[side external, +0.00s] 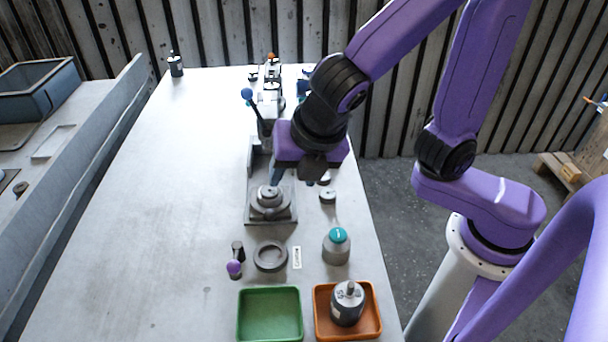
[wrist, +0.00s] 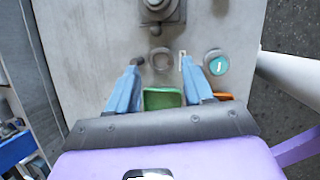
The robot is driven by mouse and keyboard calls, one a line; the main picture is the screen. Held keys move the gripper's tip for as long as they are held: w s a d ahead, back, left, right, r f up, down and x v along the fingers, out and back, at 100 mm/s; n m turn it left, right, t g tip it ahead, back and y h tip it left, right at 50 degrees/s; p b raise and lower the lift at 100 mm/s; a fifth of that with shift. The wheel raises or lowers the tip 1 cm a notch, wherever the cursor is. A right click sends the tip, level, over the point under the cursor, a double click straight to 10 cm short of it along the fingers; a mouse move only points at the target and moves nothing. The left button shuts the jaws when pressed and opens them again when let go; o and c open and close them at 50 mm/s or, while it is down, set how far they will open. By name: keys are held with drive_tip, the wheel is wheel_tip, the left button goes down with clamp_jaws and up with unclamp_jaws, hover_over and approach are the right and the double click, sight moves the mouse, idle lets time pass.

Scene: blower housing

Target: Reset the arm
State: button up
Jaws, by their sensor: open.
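My gripper (side external: 293,178) hangs over the right part of the table in the side view, close to the grey fixture (side external: 285,215) with its stepped round part (side external: 268,198). In the wrist view, the two blue fingers of my gripper (wrist: 168,75) stand wide apart with nothing between them. The fixture also shows at the top of the wrist view (wrist: 160,14). How far the fingertips are above the table or fixture is hard to tell.
A grey ring (side external: 270,256), a teal-topped container (side external: 336,247) and a purple-knobbed piece (side external: 234,267) stand in front. A green tray (side external: 270,292) is empty; an orange tray (side external: 374,322) holds a dark cylinder (side external: 347,308). A blue-knobbed lever (side external: 247,94) rises behind. The table's left is clear.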

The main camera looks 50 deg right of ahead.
drive_tip(key=s+d+f+m+g, duration=0.1)
drive_tip(key=s+d+m+g, duration=0.1)
drive_tip(key=s+d+m, duration=0.4)
drive_tip(key=s+d+f+m+g+y, duration=0.1)
drive_tip(key=s+d+m+g, duration=0.1)
drive_tip(key=s+d+m, duration=0.5)
drive_tip(key=d+m, duration=0.2)
drive_tip(key=shift+f+m+g, duration=0.3)
drive_tip(key=shift+f, duration=0.1)
